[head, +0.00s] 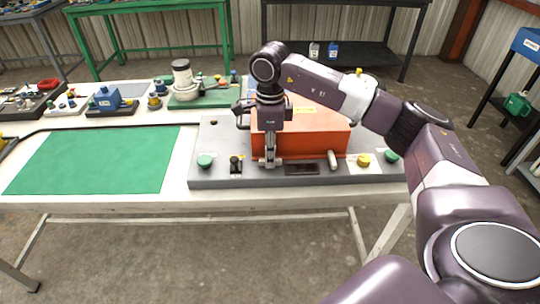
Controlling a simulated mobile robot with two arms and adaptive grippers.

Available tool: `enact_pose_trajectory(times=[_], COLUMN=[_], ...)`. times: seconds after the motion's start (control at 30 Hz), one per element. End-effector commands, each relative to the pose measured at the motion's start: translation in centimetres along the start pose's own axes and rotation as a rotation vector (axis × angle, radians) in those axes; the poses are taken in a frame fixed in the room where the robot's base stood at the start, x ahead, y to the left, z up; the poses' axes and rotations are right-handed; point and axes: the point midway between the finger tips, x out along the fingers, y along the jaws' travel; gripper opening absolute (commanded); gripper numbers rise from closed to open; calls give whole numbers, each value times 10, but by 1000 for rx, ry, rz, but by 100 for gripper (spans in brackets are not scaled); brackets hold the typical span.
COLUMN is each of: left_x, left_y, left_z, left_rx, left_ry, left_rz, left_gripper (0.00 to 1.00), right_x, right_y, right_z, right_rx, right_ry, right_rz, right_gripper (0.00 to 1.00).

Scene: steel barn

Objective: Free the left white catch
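An orange box (325,139) sits on a grey base plate (215,137) on the workbench. A pale right catch (333,160) stands at the lower right of the box's front. My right gripper (268,162) points down at the left part of the box's front, where the left white catch would be. The gripper covers this spot, so I cannot make out the catch apart from the fingers. I cannot tell whether the fingers are shut or touching it. My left gripper is not in view.
The plate's front edge has a green knob (205,160), a black switch (235,164), a dark panel (302,169), a yellow knob (363,160) and another green knob (392,156). A bare green mat (95,160) lies left. Several fixtures stand behind it.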

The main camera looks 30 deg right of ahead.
Motion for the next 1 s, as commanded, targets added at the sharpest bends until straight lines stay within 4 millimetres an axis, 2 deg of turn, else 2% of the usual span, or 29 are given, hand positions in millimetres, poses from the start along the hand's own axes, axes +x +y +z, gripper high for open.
enact_pose_trajectory(times=[0.07, 0.4, 0.53, 1.0], left_x=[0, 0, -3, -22], left_y=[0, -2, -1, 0], left_z=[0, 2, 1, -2], left_rx=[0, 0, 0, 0], left_ry=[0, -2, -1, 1], left_rz=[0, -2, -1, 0], left_gripper=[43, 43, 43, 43], right_x=[0, 2, 1, 0], right_y=[0, 1, 1, 2], right_z=[0, 0, 0, 0], right_rx=[0, 6, 58, 587], right_ry=[1, 2, 2, 4], right_rz=[1, 3, 4, 4], right_gripper=[28, 28, 28, 28])
